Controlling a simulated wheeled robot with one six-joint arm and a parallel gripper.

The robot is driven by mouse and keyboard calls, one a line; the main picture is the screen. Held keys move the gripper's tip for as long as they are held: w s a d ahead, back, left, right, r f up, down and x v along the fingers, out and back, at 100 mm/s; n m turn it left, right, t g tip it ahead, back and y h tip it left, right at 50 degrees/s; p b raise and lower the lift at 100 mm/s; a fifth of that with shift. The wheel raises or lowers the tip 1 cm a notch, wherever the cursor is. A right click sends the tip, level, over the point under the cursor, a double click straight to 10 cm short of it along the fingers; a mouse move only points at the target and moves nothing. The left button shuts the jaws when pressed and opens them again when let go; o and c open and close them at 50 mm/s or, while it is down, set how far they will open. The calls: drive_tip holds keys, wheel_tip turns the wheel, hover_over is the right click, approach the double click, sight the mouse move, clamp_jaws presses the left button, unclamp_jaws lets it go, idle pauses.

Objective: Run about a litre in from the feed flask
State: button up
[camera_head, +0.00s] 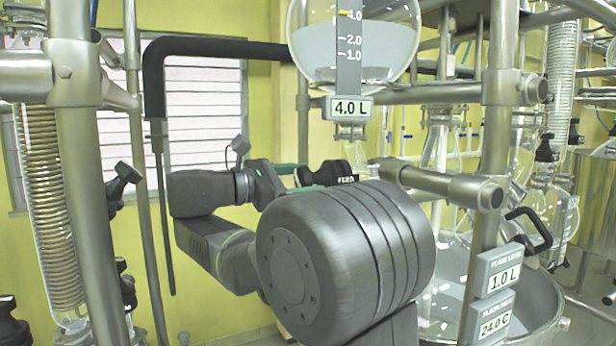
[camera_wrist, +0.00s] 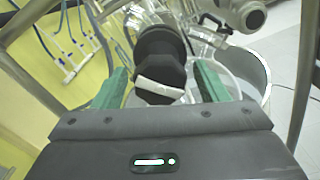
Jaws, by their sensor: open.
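The feed flask (camera_head: 400,45) is a round glass vessel at the top centre of the head view, partly filled with clear liquid. Its scale has an orange mark by 4.0, and its display (camera_head: 352,107) reads 4.0 L. Below it is a black valve knob (camera_head: 335,172) with a white label, partly hidden by my arm. In the wrist view the knob (camera_wrist: 160,62) stands between my green fingers. My gripper (camera_wrist: 162,84) is open, with one finger on each side of the knob; I cannot tell whether they touch it. The lower sign (camera_head: 499,281) reads FLASK LEVEL 1.0 L.
A second sign (camera_head: 494,318) reads 24.0 C. Steel posts (camera_head: 88,180) and a horizontal bar (camera_head: 440,183) frame the space around my arm. A steel vessel (camera_head: 540,310) stands at the lower right. A coiled glass condenser (camera_head: 45,190) is at the left.

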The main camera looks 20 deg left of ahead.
drive_tip(key=shift+w+d, duration=0.45)
drive_tip(key=shift+w, duration=0.05)
drive_tip(key=c, duration=1)
drive_tip(key=shift+m, duration=0.4)
drive_tip(key=m+b, duration=0.2)
drive_tip(key=m, duration=0.2)
drive_tip(key=shift+f+m, duration=0.1)
drive_tip(key=shift+m, duration=0.2)
drive_tip(key=m+b, duration=0.3)
drive_tip(key=m, duration=0.2)
drive_tip(key=shift+m, duration=0.3)
